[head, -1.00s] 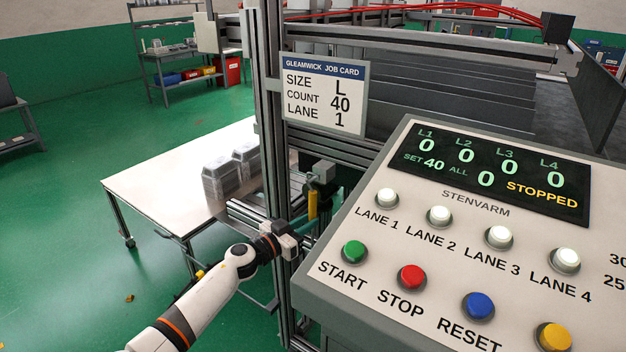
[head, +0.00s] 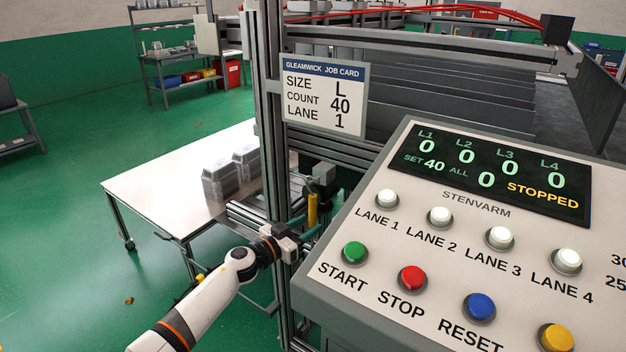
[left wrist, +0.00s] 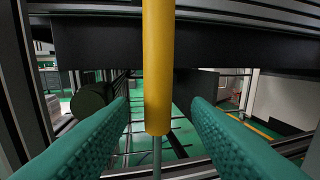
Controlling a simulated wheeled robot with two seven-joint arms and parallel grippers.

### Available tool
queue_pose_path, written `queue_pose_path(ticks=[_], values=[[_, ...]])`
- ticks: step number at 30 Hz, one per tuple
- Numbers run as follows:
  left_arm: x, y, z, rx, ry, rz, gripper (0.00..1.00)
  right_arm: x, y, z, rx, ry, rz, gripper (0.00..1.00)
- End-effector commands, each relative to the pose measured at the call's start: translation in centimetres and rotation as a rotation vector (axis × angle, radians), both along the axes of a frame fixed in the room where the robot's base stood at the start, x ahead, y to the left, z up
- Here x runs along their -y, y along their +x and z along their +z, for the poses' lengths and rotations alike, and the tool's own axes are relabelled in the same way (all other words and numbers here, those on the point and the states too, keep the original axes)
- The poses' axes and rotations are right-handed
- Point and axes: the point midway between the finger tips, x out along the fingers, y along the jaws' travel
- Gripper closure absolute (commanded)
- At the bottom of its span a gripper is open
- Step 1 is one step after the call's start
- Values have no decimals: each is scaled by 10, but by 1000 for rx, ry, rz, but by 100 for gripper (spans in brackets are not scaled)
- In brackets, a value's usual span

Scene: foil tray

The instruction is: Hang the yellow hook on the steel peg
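The yellow hook's upright yellow handle (head: 313,209) shows beside the frame post in the head view. In the left wrist view the yellow handle (left wrist: 158,65) runs down the middle, with a thin steel rod below its lower end. My left gripper (head: 311,228) is open. Its two green ribbed fingers (left wrist: 158,104) lie to either side of the handle, with a visible gap on each side. I cannot make out the steel peg or how the hook's upper end is held. My right gripper is not in view.
A metal frame post (head: 270,120) stands close to my left gripper. The control panel (head: 470,225) fills the right side. A white table (head: 150,185) with foil trays (head: 222,182) stands behind on the left. A dark cylinder (left wrist: 92,97) is left of the handle in the left wrist view.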

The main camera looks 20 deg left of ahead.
Motion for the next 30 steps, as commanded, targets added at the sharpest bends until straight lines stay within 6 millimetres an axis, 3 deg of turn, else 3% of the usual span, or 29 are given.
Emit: queue_pose_path(ticks=[8,19,26,28,30], values=[[-7,-10,-1,-2,1,2,56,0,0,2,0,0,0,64],[-45,-75,-2,-2,2,0,56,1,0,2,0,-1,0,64],[-60,-99,-2,-2,1,1,56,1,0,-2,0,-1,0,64],[-63,-102,-8,-9,1,11,56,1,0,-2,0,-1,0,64],[-69,-104,-25,-30,3,41,56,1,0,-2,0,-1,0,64]])
